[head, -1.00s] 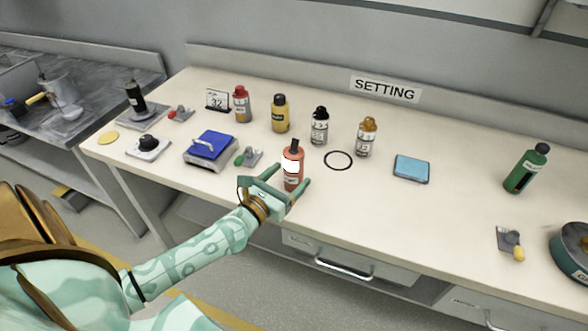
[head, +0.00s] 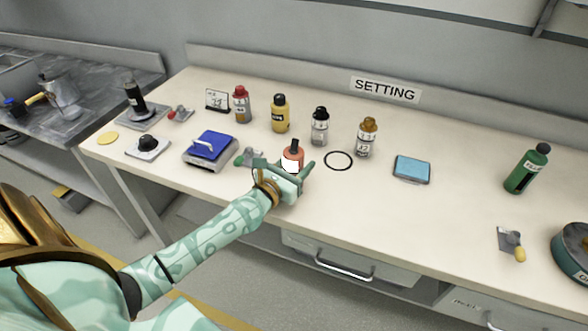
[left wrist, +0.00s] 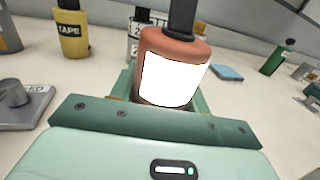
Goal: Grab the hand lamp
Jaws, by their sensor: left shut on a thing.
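The hand lamp (head: 293,151) is an orange-red cylinder with a bright white panel and a black top. It stands upright near the front of the pale bench, left of the black ring. My left gripper (head: 283,164) is around its lower body and shut on it. In the left wrist view the lamp (left wrist: 172,72) rises upright between the green fingers, its base hidden by the gripper. My right gripper is not in view.
Behind stand a yellow tape bottle (head: 280,113), a black-capped bottle (head: 320,128) and an amber-topped bottle (head: 367,138). A blue-topped scale (head: 209,150) is to the left. A blue pad (head: 412,168) and green bottle (head: 526,170) are right. The bench between these two is clear.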

